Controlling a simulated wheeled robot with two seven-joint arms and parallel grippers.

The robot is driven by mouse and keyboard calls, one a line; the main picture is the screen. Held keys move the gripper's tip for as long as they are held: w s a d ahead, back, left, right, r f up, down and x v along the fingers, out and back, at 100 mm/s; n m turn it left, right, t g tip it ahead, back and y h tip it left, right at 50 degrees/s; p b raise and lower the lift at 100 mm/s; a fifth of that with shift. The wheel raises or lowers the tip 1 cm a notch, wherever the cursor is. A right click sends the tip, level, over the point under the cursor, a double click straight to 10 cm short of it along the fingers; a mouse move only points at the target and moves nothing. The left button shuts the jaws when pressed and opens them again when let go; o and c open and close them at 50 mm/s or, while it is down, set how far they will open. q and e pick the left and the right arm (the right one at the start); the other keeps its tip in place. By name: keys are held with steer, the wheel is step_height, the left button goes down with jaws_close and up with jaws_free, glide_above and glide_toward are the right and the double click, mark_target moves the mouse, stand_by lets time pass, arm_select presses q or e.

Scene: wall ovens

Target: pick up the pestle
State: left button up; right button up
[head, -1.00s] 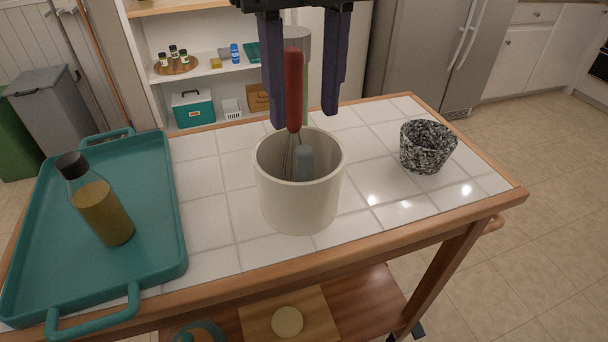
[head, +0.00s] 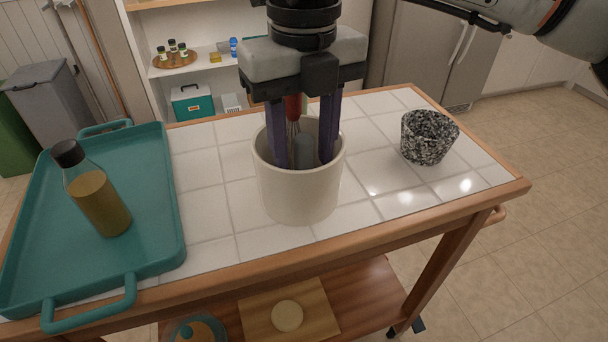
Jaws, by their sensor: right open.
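A cream crock (head: 299,192) stands upright on the tiled cart top. Inside it are a whisk with a red handle (head: 293,108) and a grey rounded-ended piece (head: 305,150), which may be the pestle; I cannot tell for sure. My right gripper (head: 303,163) points down into the crock, its two dark fingers open, one on each side of the grey piece and the whisk. Contact with them is not clear. The gripper body hides the upper part of the crock's contents. A black-and-white speckled bowl (head: 428,138) stands to the right, apart from the crock. My left gripper is not in view.
A teal tray (head: 150,215) with handles lies at the left, holding a bottle of amber liquid (head: 100,205). The tiles (head: 385,180) between crock and bowl are clear. A lower shelf holds a wooden board (head: 262,318). Shelves and a fridge stand behind.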

jaws_close()
steer(key=shift+r, duration=0.1)
